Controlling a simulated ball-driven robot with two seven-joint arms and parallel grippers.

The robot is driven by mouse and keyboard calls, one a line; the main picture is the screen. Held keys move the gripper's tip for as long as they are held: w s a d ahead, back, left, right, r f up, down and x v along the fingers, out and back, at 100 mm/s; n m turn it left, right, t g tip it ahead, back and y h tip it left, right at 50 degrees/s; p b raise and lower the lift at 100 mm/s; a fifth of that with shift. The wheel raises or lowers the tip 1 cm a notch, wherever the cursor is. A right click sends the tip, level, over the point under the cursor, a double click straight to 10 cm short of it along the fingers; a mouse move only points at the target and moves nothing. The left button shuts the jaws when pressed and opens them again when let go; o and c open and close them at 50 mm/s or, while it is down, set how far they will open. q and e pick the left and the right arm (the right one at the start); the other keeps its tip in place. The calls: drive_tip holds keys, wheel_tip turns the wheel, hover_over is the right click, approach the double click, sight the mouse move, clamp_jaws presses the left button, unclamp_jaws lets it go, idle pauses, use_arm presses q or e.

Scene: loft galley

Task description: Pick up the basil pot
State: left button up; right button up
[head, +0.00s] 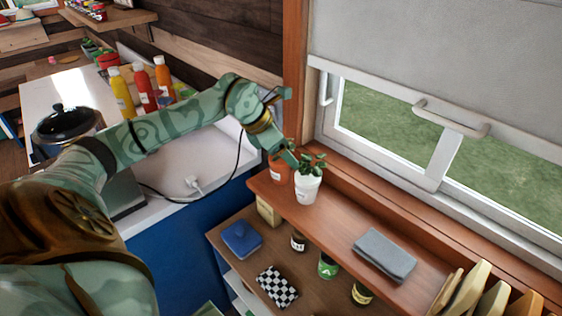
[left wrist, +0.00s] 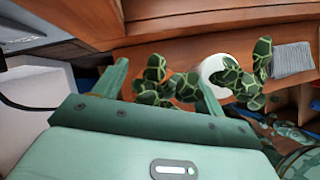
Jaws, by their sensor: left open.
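Two potted plants stand side by side at the left end of the wooden shelf. One is a white pot (head: 306,189) with green leaves; it also shows in the left wrist view (left wrist: 213,68). The other is a terracotta-orange pot (head: 277,172) with a pale label, partly hidden by my left gripper. I cannot tell which plant is the basil. My left gripper (head: 285,126) is open and empty, just above and behind the orange pot. In the left wrist view, leaves show between and beyond its fingers (left wrist: 165,88). My right gripper is not in view.
A folded grey cloth (head: 385,255) lies farther right on the shelf (head: 335,222). Jars, a blue container (head: 241,239) and a checkered box (head: 277,288) sit below. A window (head: 400,130) rises behind. A black cable (head: 215,190) hangs by the white counter.

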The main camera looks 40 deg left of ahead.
use_arm(q)
drive_tip(key=c, duration=1.1)
drive_tip(key=shift+c, duration=0.2)
